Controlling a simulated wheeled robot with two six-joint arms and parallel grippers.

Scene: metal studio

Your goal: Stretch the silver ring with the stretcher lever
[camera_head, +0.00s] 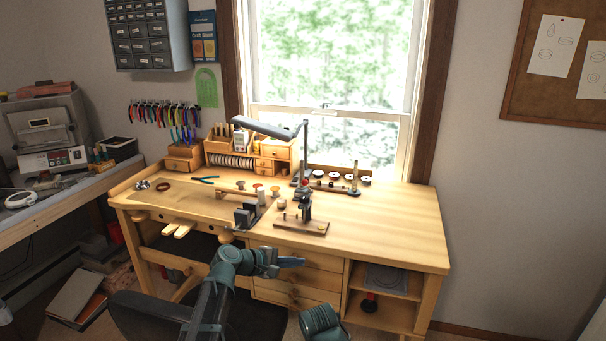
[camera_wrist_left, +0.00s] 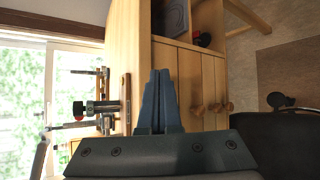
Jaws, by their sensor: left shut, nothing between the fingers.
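My left gripper (camera_head: 291,262) is shut and empty, its blue-grey fingers together in front of the workbench drawers. The fingers also show in the left wrist view (camera_wrist_left: 160,100). A small upright metal device (camera_head: 306,205) with a red knob stands on a wooden base near the bench's front edge; it looks like the stretcher, though its lever is too small to make out. It also shows sideways in the left wrist view (camera_wrist_left: 102,106), apart from the fingers. I cannot make out the silver ring. My right gripper is not in view.
The wooden workbench (camera_head: 385,225) has clear top space at the right. A dark block tool (camera_head: 246,214) stands left of the device. A lamp (camera_head: 268,127) arches over the bench. A black chair (camera_head: 150,312) stands in front, near my left arm. Open shelves (camera_head: 378,312) are at the lower right.

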